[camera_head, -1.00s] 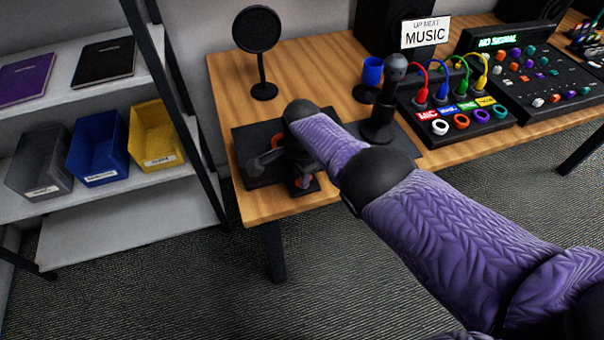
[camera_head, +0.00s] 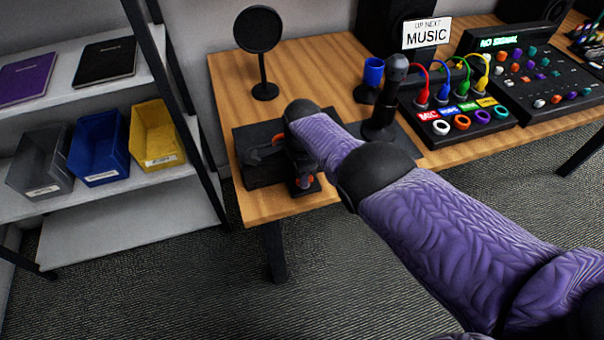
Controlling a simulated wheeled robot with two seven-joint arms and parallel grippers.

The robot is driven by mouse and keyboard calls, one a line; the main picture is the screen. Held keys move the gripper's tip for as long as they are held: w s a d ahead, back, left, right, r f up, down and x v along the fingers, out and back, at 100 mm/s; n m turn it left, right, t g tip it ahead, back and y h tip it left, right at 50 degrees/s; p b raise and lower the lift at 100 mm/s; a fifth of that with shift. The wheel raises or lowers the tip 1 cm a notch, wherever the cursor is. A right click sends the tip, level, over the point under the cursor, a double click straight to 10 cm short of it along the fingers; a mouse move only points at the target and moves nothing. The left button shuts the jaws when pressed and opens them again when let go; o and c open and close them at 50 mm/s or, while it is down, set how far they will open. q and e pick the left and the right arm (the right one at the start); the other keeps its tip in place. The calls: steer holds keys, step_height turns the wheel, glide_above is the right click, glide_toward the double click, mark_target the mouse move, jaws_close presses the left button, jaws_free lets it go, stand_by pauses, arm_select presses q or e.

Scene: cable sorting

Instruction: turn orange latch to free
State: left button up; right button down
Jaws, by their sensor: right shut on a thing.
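A dark box-like device (camera_head: 262,178) sits at the left end of the wooden table. A small orange part (camera_head: 278,140), which looks like the latch, shows at its back beside my right gripper (camera_head: 262,155). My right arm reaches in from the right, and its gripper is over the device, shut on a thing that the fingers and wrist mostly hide. Another orange spot shows near the wrist at the front; I cannot tell if it belongs to the latch. My left gripper is not in view.
A round black pop filter (camera_head: 258,32) stands behind the device. A shelf with bins (camera_head: 98,150) is at left.

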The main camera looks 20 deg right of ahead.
steer(key=c, duration=0.6)
jaws_free()
steer(key=shift+c, duration=0.2)
